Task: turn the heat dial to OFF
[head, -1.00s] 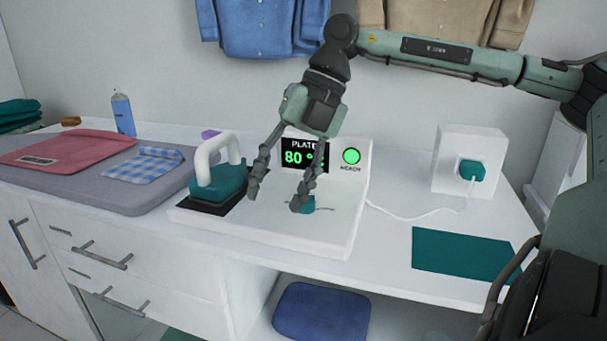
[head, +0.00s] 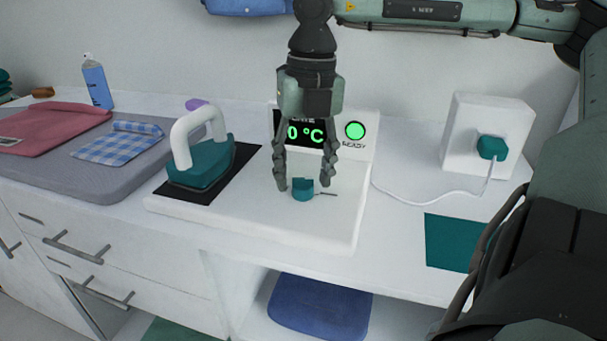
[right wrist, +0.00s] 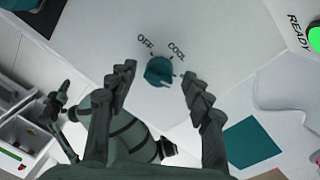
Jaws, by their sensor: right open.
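The teal heat dial (head: 302,190) sits on the white sloping panel of the ironing station (head: 250,218). My right gripper (head: 304,183) is open, its fingers on either side of the dial. In the right wrist view the dial (right wrist: 159,70) shows between the open fingertips (right wrist: 158,74), apart from both. The labels OFF (right wrist: 146,41) and COOL (right wrist: 177,48) are printed above it there. A small pale mark shows on the dial's lower side, away from OFF. Dark jointed parts of mine show lower left in that view; the left gripper's state is unclear.
A teal iron (head: 203,165) stands on a black plate left of the dial. Behind are a partly hidden display (head: 303,132) and a lit green READY lamp (head: 354,131). A plugged socket box (head: 462,120) and teal mat (head: 448,241) lie to the right.

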